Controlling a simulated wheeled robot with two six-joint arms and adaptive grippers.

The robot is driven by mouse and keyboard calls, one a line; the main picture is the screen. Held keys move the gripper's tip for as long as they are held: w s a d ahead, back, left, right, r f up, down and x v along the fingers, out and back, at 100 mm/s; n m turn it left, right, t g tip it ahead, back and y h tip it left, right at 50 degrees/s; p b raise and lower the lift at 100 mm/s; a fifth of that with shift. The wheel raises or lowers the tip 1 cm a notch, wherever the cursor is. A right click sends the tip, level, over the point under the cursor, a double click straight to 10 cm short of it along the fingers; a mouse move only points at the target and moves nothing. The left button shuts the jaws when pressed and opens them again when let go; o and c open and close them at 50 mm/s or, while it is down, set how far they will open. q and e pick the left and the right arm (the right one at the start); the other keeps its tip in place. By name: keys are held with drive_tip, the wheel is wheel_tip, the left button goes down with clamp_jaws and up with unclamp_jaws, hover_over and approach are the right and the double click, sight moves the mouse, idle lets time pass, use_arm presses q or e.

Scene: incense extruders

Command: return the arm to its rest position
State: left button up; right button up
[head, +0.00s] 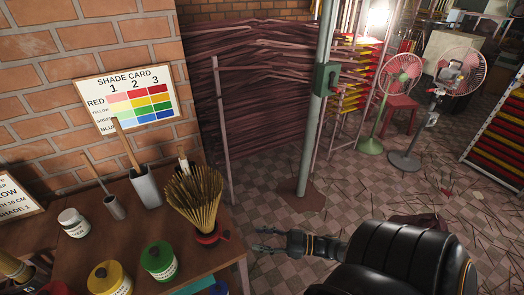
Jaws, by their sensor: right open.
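My right gripper (268,239) shows at the bottom middle of the head view, on the black arm that comes in from the lower right. Its jaws are open and empty and point left. It is just right of the wooden table (120,253), over the tiled floor, and appears apart from the bundle of incense sticks (195,197) in its red holder (208,238).
The table holds a green-lidded jar (158,258), a yellow-lidded jar (110,280), a white jar (73,222) and a grey cup (146,187). A green pole (316,120) stands behind. Two fans (402,75) stand at the right. Tiled floor (350,190) is partly open, with scattered sticks.

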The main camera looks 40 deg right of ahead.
idle(0.4)
drive_tip(key=s+d+f+m+g+h, duration=0.1)
drive_tip(key=s+d+f+m+h, duration=0.2)
drive_tip(key=f, duration=0.4)
drive_tip(key=d+f+m+g+h, duration=0.1)
drive_tip(key=d+f+h, duration=0.25)
drive_tip(key=f, duration=0.35)
drive_tip(key=s+d+f+m+g+h, duration=0.1)
drive_tip(key=s+d+f+m+h, duration=0.1)
drive_tip(key=f+h, duration=0.35)
drive_tip(key=s+a+f+g, duration=0.5)
drive_tip(key=s+f, duration=0.4)
drive_tip(key=s, duration=0.1)
drive_tip(key=s+a+f+m+g, duration=0.1)
drive_tip(key=s+a+f+g, duration=0.4)
drive_tip(key=s+f, duration=0.5)
drive_tip(key=shift+s+a, duration=0.7)
drive_tip(key=shift+a, duration=0.05)
